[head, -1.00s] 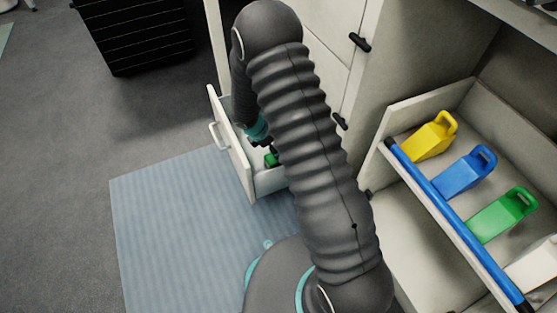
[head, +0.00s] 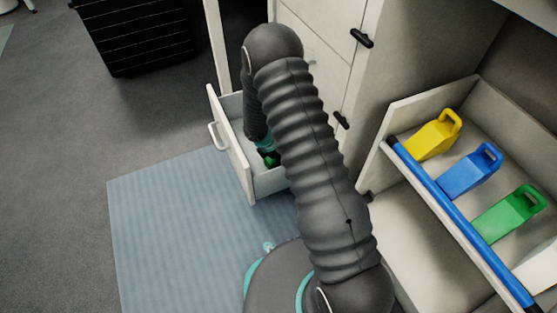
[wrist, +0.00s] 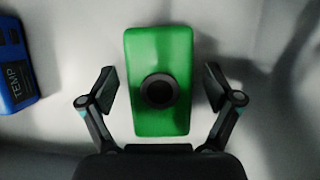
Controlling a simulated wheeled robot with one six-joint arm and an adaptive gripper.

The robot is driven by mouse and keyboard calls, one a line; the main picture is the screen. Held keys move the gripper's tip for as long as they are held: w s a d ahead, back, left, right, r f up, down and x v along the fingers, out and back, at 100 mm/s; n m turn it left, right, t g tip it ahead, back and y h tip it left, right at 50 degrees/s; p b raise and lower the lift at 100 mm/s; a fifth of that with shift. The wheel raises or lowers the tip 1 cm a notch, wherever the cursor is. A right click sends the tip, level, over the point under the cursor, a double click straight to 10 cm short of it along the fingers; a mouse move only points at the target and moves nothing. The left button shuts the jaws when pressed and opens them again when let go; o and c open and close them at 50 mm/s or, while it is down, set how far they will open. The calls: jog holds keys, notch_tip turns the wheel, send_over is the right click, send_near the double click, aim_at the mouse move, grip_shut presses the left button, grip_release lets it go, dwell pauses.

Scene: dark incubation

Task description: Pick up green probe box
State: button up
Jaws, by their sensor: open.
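The green probe box (wrist: 160,55) lies in the open drawer. In the wrist view it is a green rounded block with a dark round knob on its face. My gripper (wrist: 156,88) is open, with one finger on each side of the box and a gap on both sides. In the head view only a small bit of the green box (head: 272,161) shows beside my gripper; my arm hides most of it and the fingers.
A blue box marked TEMP (wrist: 15,65) lies left of the green box in the wrist view. The drawer front (head: 230,145) stands open. At right, a shelf with a blue rail (head: 450,215) holds yellow (head: 432,135), blue (head: 470,172) and green (head: 508,214) handled containers.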

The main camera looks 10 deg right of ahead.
jog(key=shift+f+b, duration=0.25)
jog(key=shift+b, duration=0.05)
dwell(0.4)
jog(key=shift+r, duration=0.1)
jog(key=c, duration=1.6)
